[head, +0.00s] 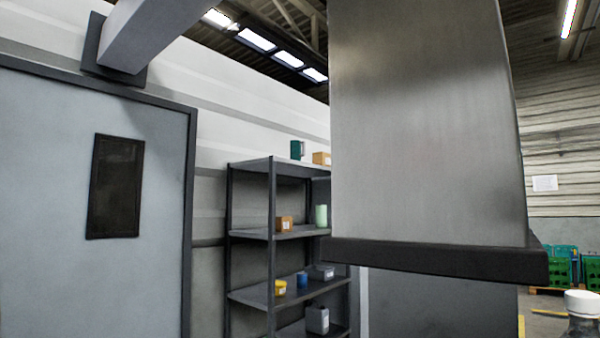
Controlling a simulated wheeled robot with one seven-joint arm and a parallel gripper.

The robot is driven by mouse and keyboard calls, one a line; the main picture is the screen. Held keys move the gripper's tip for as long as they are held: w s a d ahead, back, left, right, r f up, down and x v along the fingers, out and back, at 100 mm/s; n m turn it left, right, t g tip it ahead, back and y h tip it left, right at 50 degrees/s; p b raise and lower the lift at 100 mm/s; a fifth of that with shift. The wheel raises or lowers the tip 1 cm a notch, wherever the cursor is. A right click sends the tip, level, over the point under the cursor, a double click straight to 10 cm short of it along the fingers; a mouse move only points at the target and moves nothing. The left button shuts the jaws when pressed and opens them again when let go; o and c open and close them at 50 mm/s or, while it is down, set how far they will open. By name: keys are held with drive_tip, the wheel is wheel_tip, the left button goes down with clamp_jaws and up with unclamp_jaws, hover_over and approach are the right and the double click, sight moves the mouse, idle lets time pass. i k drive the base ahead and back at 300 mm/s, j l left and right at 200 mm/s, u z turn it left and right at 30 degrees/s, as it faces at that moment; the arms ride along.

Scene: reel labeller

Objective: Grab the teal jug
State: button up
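The teal jug (297,149) stands upright on the top board of a dark shelving rack (272,200), left of the picture's middle. It is small and far off in the head view. A handle seems to show on its right side. My gripper is not in view, so its state does not show.
A cardboard-coloured box (321,158) stands right of the jug. Lower boards hold a brown box (284,223), a pale green cup (321,215), a yellow item (280,287) and a blue one (302,279). A large grey block (425,120) hides the rack's right side. A grey door (60,200) is left.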

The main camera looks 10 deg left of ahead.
sight(295, 145)
drive_tip(key=j, duration=2.1)
drive_tip(key=i+j, duration=0.25)
drive_tip(key=j, duration=0.2)
drive_tip(key=i+j, duration=0.3)
drive_tip(key=j, duration=0.15)
drive_tip(key=i+j, duration=0.25)
drive_tip(key=j, duration=0.2)
drive_tip(key=i+j, duration=0.25)
drive_tip(key=j, duration=0.2)
drive_tip(key=i+j, duration=0.1)
drive_tip(key=i, duration=1)
drive_tip(key=i+l, duration=1.4)
drive_tip(key=i, duration=0.15)
drive_tip(key=j+u, duration=0.05)
